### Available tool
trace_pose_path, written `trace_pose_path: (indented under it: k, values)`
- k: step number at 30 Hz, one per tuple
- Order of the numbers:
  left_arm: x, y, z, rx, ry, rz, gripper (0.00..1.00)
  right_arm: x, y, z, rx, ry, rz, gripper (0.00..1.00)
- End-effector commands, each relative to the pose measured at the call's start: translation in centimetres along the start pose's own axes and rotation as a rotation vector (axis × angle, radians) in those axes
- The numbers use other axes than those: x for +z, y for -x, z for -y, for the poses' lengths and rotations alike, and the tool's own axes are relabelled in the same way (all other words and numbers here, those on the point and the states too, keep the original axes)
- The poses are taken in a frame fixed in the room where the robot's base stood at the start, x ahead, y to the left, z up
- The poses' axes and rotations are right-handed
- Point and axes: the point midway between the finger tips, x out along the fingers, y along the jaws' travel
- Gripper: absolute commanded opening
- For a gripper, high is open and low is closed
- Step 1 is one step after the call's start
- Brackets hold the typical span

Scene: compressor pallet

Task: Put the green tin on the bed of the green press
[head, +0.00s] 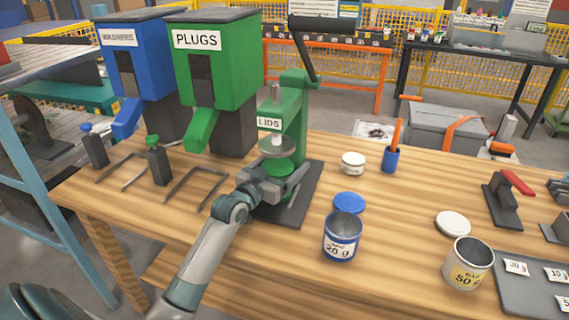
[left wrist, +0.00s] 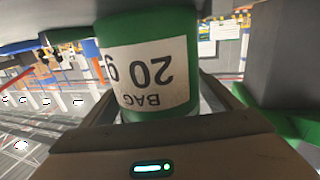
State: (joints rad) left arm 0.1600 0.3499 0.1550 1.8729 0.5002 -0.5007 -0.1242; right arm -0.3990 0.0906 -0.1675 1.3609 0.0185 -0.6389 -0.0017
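The green tin (left wrist: 148,65) fills the middle of the left wrist view, its "BAG 20 g" label upside down there. The fingers of my left gripper (left wrist: 160,95) lie along both sides of it and appear shut on it. In the head view, my left gripper (head: 284,186) is at the front of the green press (head: 293,115), marked LIDS. A green round top, apparently the tin (head: 277,167), shows just beyond the gripper, below the press's round plate (head: 277,146). The gripper hides the tin's lower part, so whether it touches the bed cannot be told. My right gripper is out of view.
Green PLUGS (head: 214,75) and blue (head: 143,70) dispensers stand left of the press. A yellow-labelled tin (head: 468,265) is farther right.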

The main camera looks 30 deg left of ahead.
Motion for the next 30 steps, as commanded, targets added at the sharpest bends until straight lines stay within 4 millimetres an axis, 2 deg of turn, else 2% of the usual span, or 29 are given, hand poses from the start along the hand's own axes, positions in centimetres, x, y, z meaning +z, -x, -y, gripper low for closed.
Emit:
trace_pose_path:
  k: [5, 11, 22, 30]
  values:
    - [0.0, 0.0, 0.0, 0.0, 0.001, 0.001, 0.83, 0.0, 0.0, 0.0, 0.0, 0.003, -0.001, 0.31]
    - [-1.4, 0.0, 0.0, 0.0, 0.001, -0.001, 0.83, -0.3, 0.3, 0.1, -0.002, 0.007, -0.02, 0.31]
    - [-1.0, 6.0, 0.0, 0.0, -0.001, 0.001, 0.83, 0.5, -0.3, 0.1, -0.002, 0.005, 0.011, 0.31]
    - [-1.0, 10.2, 0.0, 0.0, -0.001, 0.002, 0.83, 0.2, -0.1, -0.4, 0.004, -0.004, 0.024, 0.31]
